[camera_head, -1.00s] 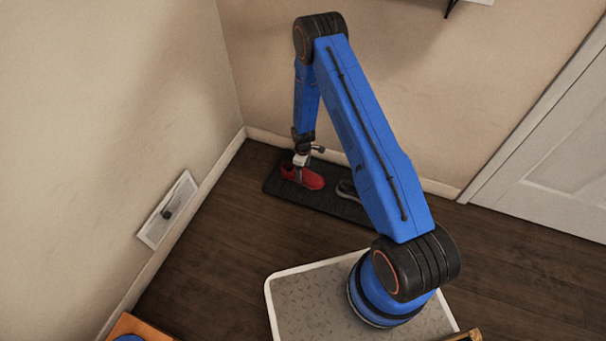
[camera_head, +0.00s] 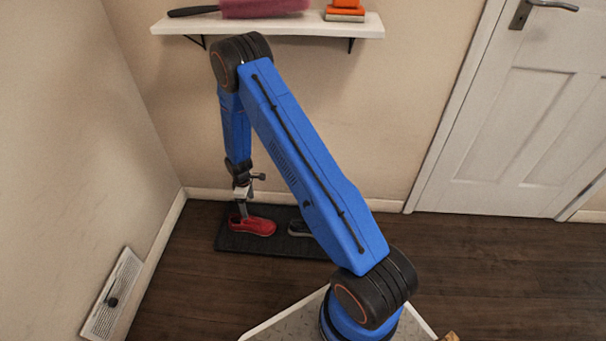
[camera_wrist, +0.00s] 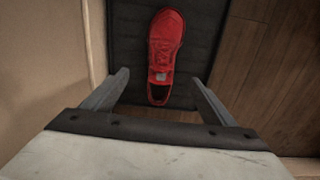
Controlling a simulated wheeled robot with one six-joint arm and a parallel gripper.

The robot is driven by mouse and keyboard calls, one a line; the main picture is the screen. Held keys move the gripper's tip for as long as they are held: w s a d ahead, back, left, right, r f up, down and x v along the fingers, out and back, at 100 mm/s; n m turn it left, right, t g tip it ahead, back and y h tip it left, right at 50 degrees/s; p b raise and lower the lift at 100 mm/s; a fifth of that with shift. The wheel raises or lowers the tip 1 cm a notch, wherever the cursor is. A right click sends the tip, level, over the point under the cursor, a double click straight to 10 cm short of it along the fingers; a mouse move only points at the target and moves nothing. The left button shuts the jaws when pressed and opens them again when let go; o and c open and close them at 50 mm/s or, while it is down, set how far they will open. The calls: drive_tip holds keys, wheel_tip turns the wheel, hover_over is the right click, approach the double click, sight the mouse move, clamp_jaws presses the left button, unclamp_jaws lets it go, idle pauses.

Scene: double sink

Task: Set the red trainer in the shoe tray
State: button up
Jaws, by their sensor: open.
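The red trainer (camera_head: 258,226) rests sole down on the dark shoe tray (camera_head: 275,246), at the tray's left end. In the wrist view the trainer (camera_wrist: 165,40) points its toe to the top, with its dark opening nearest me, and the tray (camera_wrist: 205,40) lies under it. My gripper (camera_head: 242,212) is above the trainer's heel end. In the wrist view my gripper (camera_wrist: 161,76) has its fingers wide apart, one on either side of the heel, with clear space between them and the shoe. Nothing is held.
A grey shoe (camera_head: 298,228) stands on the tray to the right, partly hidden by my arm. Walls meet behind the tray's left end. A white shelf (camera_head: 270,26) hangs above on the back wall. A white door (camera_head: 510,120) is at the right. Dark floor (camera_head: 480,255) is clear there.

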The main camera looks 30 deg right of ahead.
wheel_tip(320, 180, up, 23)
drive_tip(key=s+d+m+t, duration=0.1)
drive_tip(key=s+d+m, duration=0.1)
drive_tip(key=s+d+r+m, duration=0.1)
drive_tip(key=s+r, duration=0.2)
drive_tip(key=r, duration=0.3)
drive_tip(key=s+r+m+t, duration=0.1)
drive_tip(key=s+r, duration=0.2)
drive_tip(key=r, duration=0.3)
drive_tip(key=s+d+r+m, duration=0.1)
drive_tip(key=s+r, duration=0.2)
drive_tip(key=r, duration=0.3)
drive_tip(key=s+d+r+m+t, duration=0.1)
drive_tip(key=s+d+r+m, duration=0.1)
drive_tip(key=s+r, duration=1.1)
drive_tip(key=s+r+m, duration=0.1)
drive_tip(key=s, duration=0.8)
drive_tip(key=s+r+m+t, duration=0.1)
drive_tip(key=s+m, duration=0.1)
drive_tip(key=s, duration=0.8)
drive_tip(key=shift+s+d+r+m+t, duration=0.3)
drive_tip(key=shift+d, duration=0.15)
